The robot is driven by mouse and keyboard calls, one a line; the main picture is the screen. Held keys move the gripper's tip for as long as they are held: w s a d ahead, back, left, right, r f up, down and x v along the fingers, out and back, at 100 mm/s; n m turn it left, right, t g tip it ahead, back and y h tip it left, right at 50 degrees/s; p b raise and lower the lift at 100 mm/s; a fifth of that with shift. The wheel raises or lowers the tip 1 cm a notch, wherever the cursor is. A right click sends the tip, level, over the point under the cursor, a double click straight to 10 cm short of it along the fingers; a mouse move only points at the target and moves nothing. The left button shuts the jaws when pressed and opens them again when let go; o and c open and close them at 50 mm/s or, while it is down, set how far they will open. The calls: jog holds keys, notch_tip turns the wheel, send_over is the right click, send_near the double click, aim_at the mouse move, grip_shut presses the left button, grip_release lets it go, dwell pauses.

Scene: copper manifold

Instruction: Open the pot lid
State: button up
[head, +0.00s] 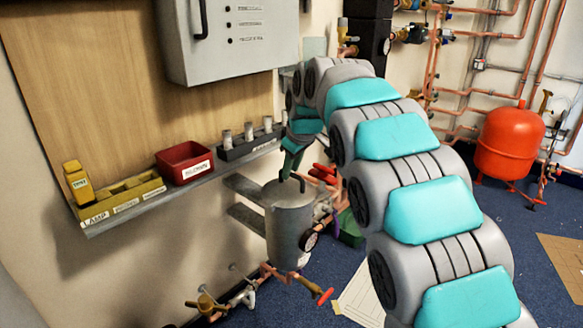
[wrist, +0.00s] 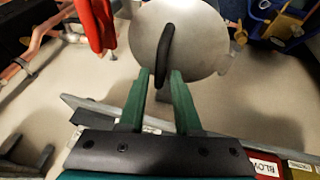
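The pot (head: 288,232) is a grey metal cylinder standing upright below the wall shelf in the head view. Its round grey lid (head: 277,193) lies on top, and the lid also fills the upper middle of the wrist view (wrist: 205,45). A curved black handle (wrist: 163,48) stands up from the lid; it is small in the head view (head: 299,183). My gripper (wrist: 161,72) has green fingers, set apart, with the handle's near end between their tips. Narrow gaps show beside the handle, so I see no firm grip. In the head view my gripper (head: 289,172) points down at the lid.
A shelf (head: 150,204) left of the pot holds a yellow bin (head: 122,198), a red bin (head: 184,163) and a dark holder. A grey cabinet (head: 230,40) hangs above. Copper pipes and red valve handles (head: 324,174) crowd the pot's right side and base.

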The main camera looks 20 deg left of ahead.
grip_shut()
dwell(1.1)
